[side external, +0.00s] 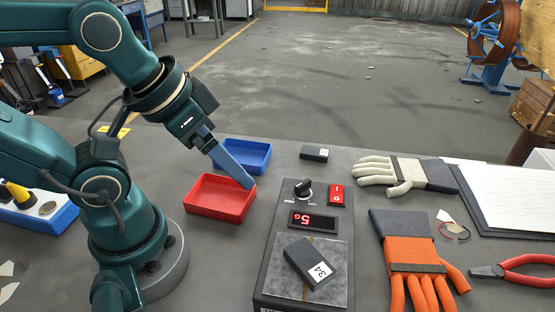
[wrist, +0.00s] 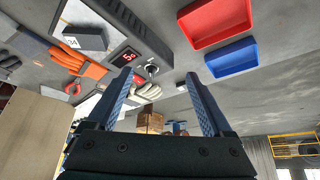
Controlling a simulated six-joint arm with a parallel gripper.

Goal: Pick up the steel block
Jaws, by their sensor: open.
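Two dark blocks with white number labels are in view; I cannot tell by look which is steel. One, marked 34 (side external: 311,262), lies tilted on the scale's plate (side external: 327,296); it also shows at the upper left of the wrist view (wrist: 85,40). The other, smaller block (side external: 312,153) lies on the table behind the scale, its number hard to read. My gripper (side external: 250,185) has blue fingers and hangs above the right edge of the red tray, left of the scale. In the wrist view my gripper (wrist: 157,76) is open, with nothing between its fingers.
A red tray (side external: 198,207) and a blue tray (side external: 233,165) stand left of the scale. The scale has a black knob (side external: 303,189), a red switch (side external: 337,194) and a lit red display (side external: 313,221). Gloves (side external: 410,256), pliers (side external: 522,262) and a clipboard (side external: 486,221) lie right.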

